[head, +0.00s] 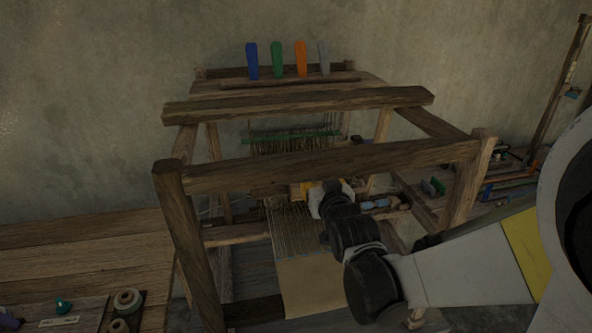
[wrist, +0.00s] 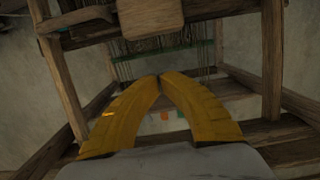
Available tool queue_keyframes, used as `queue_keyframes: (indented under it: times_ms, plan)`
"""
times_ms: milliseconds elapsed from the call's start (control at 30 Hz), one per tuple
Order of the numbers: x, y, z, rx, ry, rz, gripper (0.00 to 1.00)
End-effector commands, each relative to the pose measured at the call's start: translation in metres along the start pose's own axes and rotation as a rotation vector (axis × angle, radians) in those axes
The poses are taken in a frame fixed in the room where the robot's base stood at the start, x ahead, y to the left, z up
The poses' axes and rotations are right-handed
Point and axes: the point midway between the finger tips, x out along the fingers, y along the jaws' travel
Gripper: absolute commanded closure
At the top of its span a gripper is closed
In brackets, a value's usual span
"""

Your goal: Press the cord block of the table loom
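The wooden table loom (head: 320,165) stands in the middle of the head view. A pale brown wooden block (wrist: 150,18) hangs or sits at the top of the wrist view, beyond my fingertips; I cannot tell for sure that it is the cord block. My gripper (wrist: 160,78) has its two yellow fingers together at the tips, with nothing between them. In the head view my gripper (head: 308,186) is inside the loom frame, below the front crossbar and above the warp threads, its tips partly hidden by my wrist. Contact with the block is not visible.
Blue, green, orange and grey levers (head: 277,60) stand at the loom's top back. A wooden bench (head: 85,250) with spools is at left; more tools lie at right.

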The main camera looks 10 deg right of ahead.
Motion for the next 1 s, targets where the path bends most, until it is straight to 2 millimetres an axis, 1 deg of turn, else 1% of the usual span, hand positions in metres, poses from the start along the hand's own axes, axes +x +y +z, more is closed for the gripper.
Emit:
queue_keyframes:
  times_ms: [33,133,200,300,400,500,833,933,1000]
  plan:
    - [0.011,0.0,0.003,0.0,0.0,0.0,1.0]
    - [0.031,0.0,0.003,0.0,0.0,0.0,1.0]
    - [0.032,0.0,0.018,0.0,0.0,0.0,1.0]
    - [0.034,0.0,0.03,0.0,0.0,0.0,1.0]
    - [0.036,0.0,0.036,0.0,0.0,0.0,1.0]
    - [0.036,0.0,0.039,0.0,0.0,0.0,1.0]
    - [0.036,0.0,0.039,0.0,0.0,0.0,1.0]
    - [0.038,0.0,0.047,0.0,0.0,0.0,1.0]
    - [0.04,0.0,0.055,0.0,0.0,0.0,1.0]
